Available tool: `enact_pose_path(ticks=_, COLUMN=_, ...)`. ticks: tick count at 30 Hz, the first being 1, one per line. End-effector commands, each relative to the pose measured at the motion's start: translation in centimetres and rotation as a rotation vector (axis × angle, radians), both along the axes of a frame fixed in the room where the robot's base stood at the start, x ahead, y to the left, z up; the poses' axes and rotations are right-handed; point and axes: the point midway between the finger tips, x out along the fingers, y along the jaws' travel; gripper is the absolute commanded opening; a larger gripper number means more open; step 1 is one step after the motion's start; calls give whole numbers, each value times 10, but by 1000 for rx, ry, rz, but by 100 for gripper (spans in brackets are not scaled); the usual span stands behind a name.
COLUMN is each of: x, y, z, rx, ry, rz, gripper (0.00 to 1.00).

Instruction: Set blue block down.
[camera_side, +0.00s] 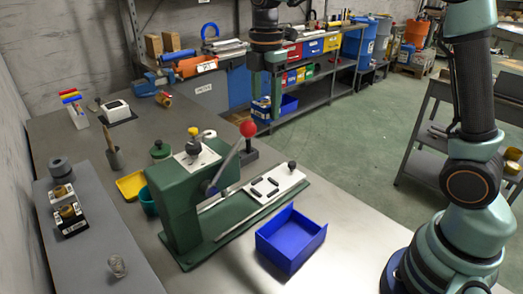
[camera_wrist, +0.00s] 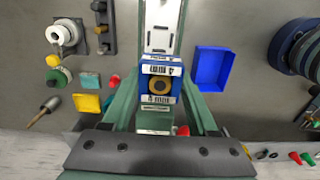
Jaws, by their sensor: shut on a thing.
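My gripper (camera_wrist: 161,100) is shut on a blue block (camera_wrist: 149,92), with one finger on each side of it. The block has white printed labels and a round brass-coloured piece in its face. In the side view my gripper (camera_side: 273,97) hangs high, pointing down, at the upper middle. The blue block (camera_side: 261,109) shows at its lower end there, above the bench. In the wrist view the block overlaps the white slotted plate (camera_wrist: 161,14) of the green press. What lies directly beneath the block is hidden.
The green press (camera_side: 177,209) with a red-knobbed lever (camera_side: 248,129) stands on the grey bench. An open, empty blue bin (camera_side: 291,240) sits beside it; it also shows in the wrist view (camera_wrist: 212,68). A yellow tray (camera_side: 131,185) lies behind. Bare bench lies right of the bin.

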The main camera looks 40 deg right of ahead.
Motion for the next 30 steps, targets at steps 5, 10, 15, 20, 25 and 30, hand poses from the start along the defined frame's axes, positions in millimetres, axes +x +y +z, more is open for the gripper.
enact_pose_path(ticks=5, x=1, y=0, z=43, rx=1, ry=-8, rz=0, gripper=0)
enact_pose_path(ticks=10, x=1, y=0, z=71, rx=0, ry=-6, rz=0, gripper=0)
enact_pose_path(ticks=15, x=1, y=0, z=90, rx=0, ry=-4, rz=0, gripper=0)
enact_pose_path(ticks=20, x=-11, y=8, z=99, rx=0, ry=-2, rz=7, gripper=0)
enact_pose_path(ticks=25, x=-30, y=21, z=103, rx=0, ry=-3, rz=13, gripper=0)
enact_pose_path(ticks=30, x=-54, y=36, z=106, rx=1, ry=-4, rz=22, gripper=0)
